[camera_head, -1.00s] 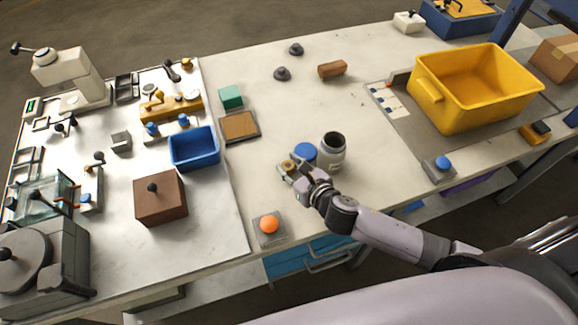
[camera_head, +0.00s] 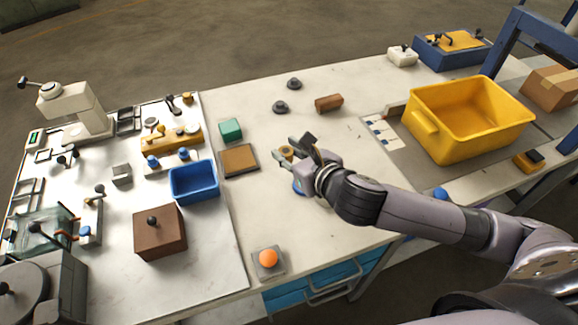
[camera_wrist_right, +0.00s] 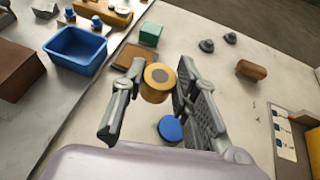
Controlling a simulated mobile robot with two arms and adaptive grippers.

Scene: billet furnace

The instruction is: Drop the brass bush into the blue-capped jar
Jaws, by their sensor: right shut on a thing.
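My right gripper (camera_head: 297,151) is shut on the brass bush (camera_head: 287,151), a short ring with a dark centre. The right wrist view shows the bush (camera_wrist_right: 157,82) between the fingertips of my gripper (camera_wrist_right: 155,84), above the bench. The blue cap (camera_head: 298,187) lies on the bench below the gripper, mostly covered by it. It shows as a round blue disc in the right wrist view (camera_wrist_right: 170,129). The open jar is hidden behind my right gripper and arm in the head view, and I cannot make it out in the wrist view. My left gripper is not in view.
A blue bin (camera_head: 194,182), a brown box (camera_head: 160,233) and an orange button (camera_head: 268,258) are to the left. A large yellow crate (camera_head: 424,139) stands right. The bench behind the gripper is mostly clear.

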